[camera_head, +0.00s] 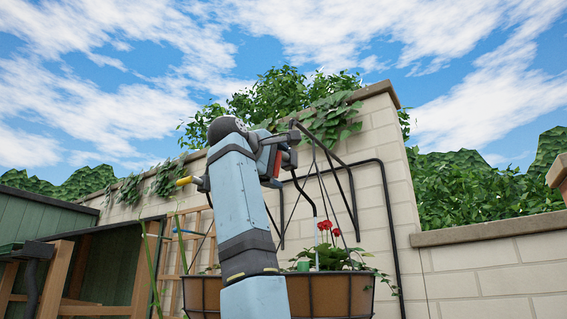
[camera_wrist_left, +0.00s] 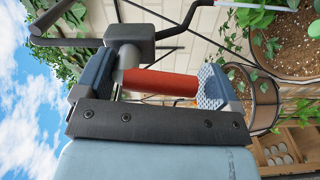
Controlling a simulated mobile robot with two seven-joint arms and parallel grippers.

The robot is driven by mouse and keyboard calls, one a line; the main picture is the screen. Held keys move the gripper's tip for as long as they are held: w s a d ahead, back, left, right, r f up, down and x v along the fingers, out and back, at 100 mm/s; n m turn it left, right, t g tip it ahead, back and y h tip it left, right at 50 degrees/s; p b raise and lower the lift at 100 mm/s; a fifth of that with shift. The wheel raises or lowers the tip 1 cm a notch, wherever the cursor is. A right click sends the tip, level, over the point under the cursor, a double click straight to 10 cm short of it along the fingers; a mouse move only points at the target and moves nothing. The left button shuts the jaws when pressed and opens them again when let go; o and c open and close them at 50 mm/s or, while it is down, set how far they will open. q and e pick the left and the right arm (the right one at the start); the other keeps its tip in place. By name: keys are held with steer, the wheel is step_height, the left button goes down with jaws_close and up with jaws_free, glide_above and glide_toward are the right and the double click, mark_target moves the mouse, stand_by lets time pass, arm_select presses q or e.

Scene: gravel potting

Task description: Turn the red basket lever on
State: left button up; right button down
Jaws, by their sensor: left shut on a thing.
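My left gripper (camera_head: 282,155) is raised in front of the stone wall, at the end of my pale blue arm. In the left wrist view the red lever (camera_wrist_left: 160,83) lies crosswise between the two blue-padded fingers of the gripper (camera_wrist_left: 152,88), which is shut on it. The lever joins a grey valve body (camera_wrist_left: 130,38) with dark pipes running off it. In the head view the gripper and arm mostly hide the lever. My right gripper is not in view.
A planted hanging basket (camera_head: 330,297) with red flowers (camera_head: 325,226) hangs below, to the right of my arm. Black bracket bars (camera_head: 350,195) and a dark pipe stand close by the gripper. A stone wall (camera_head: 385,150) with ivy is behind. A green shed (camera_head: 40,215) is at left.

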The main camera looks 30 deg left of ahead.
arm_select(q)
steer(key=shift+d+f+n, duration=0.1)
steer(key=shift+d+n, duration=0.15)
steer(key=shift+n, duration=0.75)
steer(key=shift+f, duration=0.1)
steer(key=o, duration=1)
steer(key=shift+s+a, duration=0.1)
steer(key=shift+s, duration=0.45)
steer(key=s+b, duration=0.1)
steer(key=s, duration=0.3)
steer(key=s+b, duration=0.2)
steer(key=s, duration=0.2)
steer(key=s+b, duration=0.1)
steer(key=s, duration=0.4)
steer(key=shift+s+a, duration=0.1)
steer(key=shift+a, duration=0.15)
